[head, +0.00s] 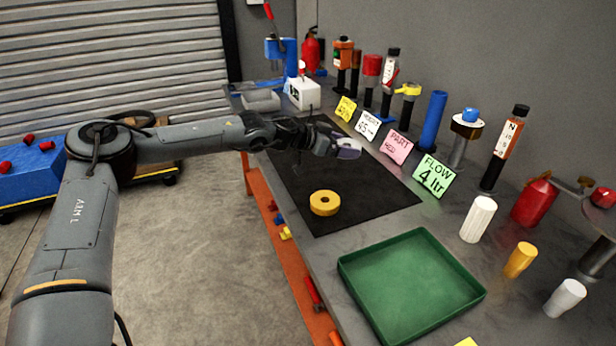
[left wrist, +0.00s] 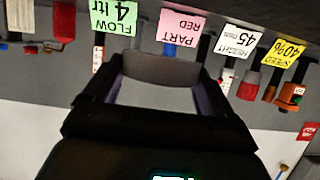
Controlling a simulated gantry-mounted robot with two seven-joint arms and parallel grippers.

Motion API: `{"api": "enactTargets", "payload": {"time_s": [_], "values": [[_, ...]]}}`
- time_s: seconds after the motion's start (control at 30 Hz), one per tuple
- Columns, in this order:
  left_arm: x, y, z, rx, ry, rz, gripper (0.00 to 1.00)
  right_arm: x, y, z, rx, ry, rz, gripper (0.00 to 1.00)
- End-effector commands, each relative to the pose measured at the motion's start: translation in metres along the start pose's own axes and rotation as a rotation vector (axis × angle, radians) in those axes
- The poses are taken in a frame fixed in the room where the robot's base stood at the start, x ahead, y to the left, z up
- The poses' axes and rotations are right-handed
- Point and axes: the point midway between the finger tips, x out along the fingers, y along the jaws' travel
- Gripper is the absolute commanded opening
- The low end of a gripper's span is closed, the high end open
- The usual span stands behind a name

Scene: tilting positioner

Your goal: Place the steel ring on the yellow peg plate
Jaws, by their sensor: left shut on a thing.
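My left gripper (head: 338,147) reaches in from the left and is above the black mat, behind the yellow peg plate. It is shut on a pale grey ring, the steel ring (head: 349,152). In the left wrist view the curved grey wall of the steel ring (left wrist: 160,69) spans between the two fingers of my left gripper (left wrist: 160,92). The yellow peg plate (head: 316,204), a thick round yellow piece with a small dark centre, lies on the mat, apart from the ring. My right gripper is not in view.
The black mat (head: 375,198) is otherwise mostly clear. A green tray (head: 412,285) stands at the bench's near end. Coloured note cards (head: 434,177) and several upright cylinders (head: 432,120) line the wall side. A white box (head: 303,94) stands at the far end.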

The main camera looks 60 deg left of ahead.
Motion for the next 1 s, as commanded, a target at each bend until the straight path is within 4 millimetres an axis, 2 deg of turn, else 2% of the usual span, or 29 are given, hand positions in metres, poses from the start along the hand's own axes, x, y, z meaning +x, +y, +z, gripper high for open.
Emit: {"api": "enactTargets", "payload": {"time_s": [0.1,0.27,0.67,0.8,1.0], "values": [[-0.001,0.0,-0.004,0.002,0.007,0.0,0.22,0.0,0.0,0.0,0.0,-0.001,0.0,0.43],[-0.004,-0.005,0.003,0.0,0.008,-0.002,0.22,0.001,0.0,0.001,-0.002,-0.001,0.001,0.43],[-0.035,-0.051,0.057,-0.003,0.013,-0.002,0.22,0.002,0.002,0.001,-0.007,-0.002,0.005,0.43],[-0.045,-0.065,0.074,-0.003,0.011,-0.001,0.22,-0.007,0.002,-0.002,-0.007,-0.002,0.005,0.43],[-0.053,-0.077,0.089,0.001,0.008,-0.001,0.22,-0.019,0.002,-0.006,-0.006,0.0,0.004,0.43]]}}
